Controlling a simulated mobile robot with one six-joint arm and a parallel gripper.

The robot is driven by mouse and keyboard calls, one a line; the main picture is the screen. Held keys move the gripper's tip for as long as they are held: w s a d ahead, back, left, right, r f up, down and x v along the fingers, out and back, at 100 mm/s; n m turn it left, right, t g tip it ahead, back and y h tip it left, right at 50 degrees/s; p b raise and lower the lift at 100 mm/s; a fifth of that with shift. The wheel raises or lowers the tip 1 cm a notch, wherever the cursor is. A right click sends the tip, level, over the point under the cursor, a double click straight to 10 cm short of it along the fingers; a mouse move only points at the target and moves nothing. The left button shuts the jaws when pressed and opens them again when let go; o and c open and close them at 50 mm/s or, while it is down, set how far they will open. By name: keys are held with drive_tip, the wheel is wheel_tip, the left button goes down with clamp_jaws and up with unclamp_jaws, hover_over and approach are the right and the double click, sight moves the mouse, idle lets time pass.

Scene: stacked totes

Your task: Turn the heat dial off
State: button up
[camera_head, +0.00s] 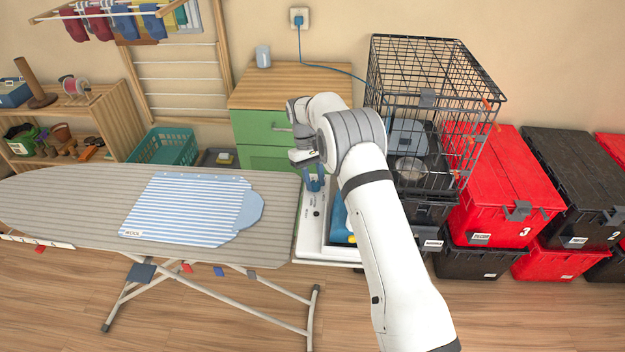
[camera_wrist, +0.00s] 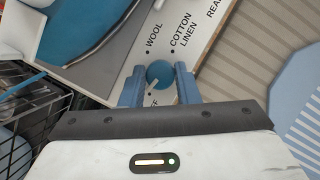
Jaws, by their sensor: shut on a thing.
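The heat dial (camera_wrist: 160,73) is a round blue knob with a pale pointer on a white panel in the wrist view. Its pointer aims down-left, towards a label ending in "FF" that is partly covered by my gripper. My gripper (camera_wrist: 159,84) has one blue finger on each side of the dial and is shut on it. In the head view my gripper (camera_head: 314,183) is over the white iron station (camera_head: 312,222) at the right end of the ironing board. The dial itself is hidden there behind the fingers.
The ironing board (camera_head: 60,210) carries a striped blue cloth (camera_head: 190,208). A black wire cage (camera_head: 430,85) stands right of my arm, beside red and black totes (camera_head: 505,185). A green drawer cabinet (camera_head: 260,127) is behind. The panel also reads "WOOL" and "COTTON LINEN".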

drive_tip(key=shift+a+n+t+h, duration=0.15)
drive_tip(key=shift+n+t+h, duration=0.15)
drive_tip(key=shift+n, duration=0.8)
drive_tip(key=o, duration=1)
drive_tip(key=shift+w+a+r, duration=0.1)
drive_tip(key=shift+r, duration=0.2)
drive_tip(key=v, duration=0.7)
drive_tip(key=shift+b, duration=0.35)
